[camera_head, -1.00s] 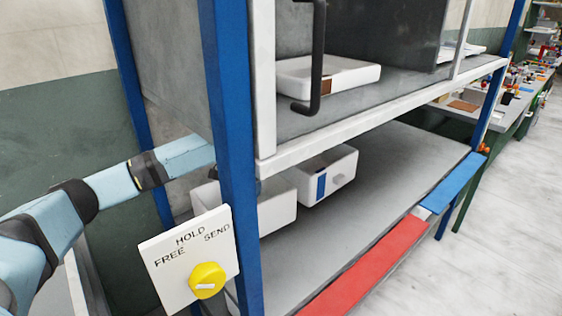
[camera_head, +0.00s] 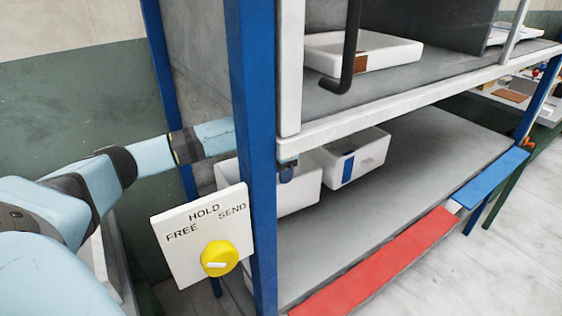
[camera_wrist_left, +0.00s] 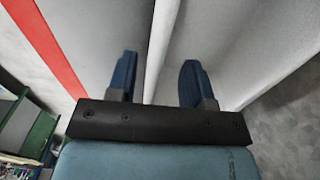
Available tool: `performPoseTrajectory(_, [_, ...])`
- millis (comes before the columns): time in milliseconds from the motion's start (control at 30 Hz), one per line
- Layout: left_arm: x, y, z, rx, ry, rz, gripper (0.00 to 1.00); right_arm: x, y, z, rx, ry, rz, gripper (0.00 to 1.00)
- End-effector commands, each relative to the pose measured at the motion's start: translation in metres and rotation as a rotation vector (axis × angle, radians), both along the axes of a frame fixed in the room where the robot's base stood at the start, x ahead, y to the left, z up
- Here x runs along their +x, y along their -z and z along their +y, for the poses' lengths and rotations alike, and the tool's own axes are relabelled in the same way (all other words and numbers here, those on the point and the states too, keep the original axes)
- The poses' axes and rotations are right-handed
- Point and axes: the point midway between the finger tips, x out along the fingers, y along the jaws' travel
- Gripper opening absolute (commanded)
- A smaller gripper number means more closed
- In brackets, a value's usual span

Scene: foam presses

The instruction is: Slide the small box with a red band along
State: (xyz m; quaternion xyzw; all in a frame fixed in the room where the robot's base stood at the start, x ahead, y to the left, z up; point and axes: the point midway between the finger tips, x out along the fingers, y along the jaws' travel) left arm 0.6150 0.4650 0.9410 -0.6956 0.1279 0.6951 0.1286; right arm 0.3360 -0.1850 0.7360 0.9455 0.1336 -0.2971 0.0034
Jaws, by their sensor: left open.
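Two white boxes stand on the lower shelf (camera_head: 400,215). The nearer white box (camera_head: 300,192) is partly hidden behind the blue post, and I see no red band on its visible sides. The farther box (camera_head: 370,152) has a blue band. My left gripper (camera_head: 287,173) reaches behind the post, and its blue fingertip shows over the nearer box. In the left wrist view the gripper (camera_wrist_left: 156,80) is open, with a thin white edge (camera_wrist_left: 160,45) running between its two fingers. I cannot tell whether they touch it. My right gripper is not in view.
A blue post (camera_head: 254,150) stands close to my left arm. A panel (camera_head: 203,238) marked FREE, HOLD, SEND has a yellow knob (camera_head: 219,259). Red (camera_head: 380,265) and blue (camera_head: 490,178) strips line the shelf front. A white tray (camera_head: 390,50) lies above. The shelf's right part is clear.

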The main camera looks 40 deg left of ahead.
Motion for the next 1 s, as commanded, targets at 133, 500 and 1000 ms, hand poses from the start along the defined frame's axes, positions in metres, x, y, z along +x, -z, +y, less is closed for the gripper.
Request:
performPoseTrajectory(133, [-0.001, 0.032, 0.000, 0.000, -0.001, 0.004, 0.47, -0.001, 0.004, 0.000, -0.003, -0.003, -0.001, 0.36])
performPoseTrajectory(500, [0.000, 0.069, 0.000, 0.000, 0.001, 0.000, 0.47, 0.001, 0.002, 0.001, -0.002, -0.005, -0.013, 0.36])
performPoseTrajectory(1000, [0.000, 0.070, 0.000, 0.000, 0.001, 0.000, 0.05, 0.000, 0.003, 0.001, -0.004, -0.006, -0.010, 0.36])
